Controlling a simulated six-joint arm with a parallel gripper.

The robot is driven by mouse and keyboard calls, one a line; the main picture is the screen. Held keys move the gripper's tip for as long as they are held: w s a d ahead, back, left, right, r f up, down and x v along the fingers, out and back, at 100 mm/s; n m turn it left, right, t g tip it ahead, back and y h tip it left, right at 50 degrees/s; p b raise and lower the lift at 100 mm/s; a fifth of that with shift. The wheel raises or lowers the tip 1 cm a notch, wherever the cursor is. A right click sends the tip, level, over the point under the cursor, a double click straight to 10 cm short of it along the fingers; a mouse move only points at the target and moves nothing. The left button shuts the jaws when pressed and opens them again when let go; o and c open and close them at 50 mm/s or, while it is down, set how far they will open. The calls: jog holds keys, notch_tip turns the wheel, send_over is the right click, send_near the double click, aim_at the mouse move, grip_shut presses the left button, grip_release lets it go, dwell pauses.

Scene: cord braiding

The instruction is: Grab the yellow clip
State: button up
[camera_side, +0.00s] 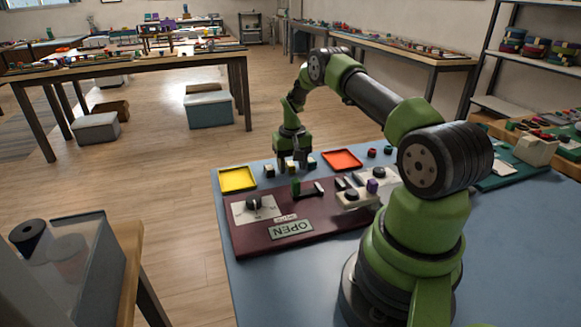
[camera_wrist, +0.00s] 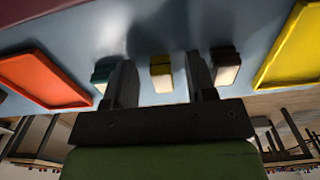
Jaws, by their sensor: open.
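My gripper (camera_wrist: 160,62) is open, with one dark finger on each side of the clip and a visible gap on both sides. In the side view my gripper (camera_side: 292,166) points down at the far edge of the blue table. There I cannot make out the yellow clip, which seems hidden by the fingers. I cannot tell exactly how low the fingertips are relative to the clip.
A teal clip (camera_wrist: 102,74) stands just outside the left finger, and a brown clip (camera_wrist: 226,66) just outside the right one. An orange tray (camera_wrist: 42,80) and a yellow tray (camera_wrist: 293,55) flank them. A maroon board (camera_side: 245,240) with switches lies on the near side.

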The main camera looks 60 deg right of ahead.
jog(key=shift+f, duration=0.2)
grip_shut()
jog(key=shift+r, duration=0.1)
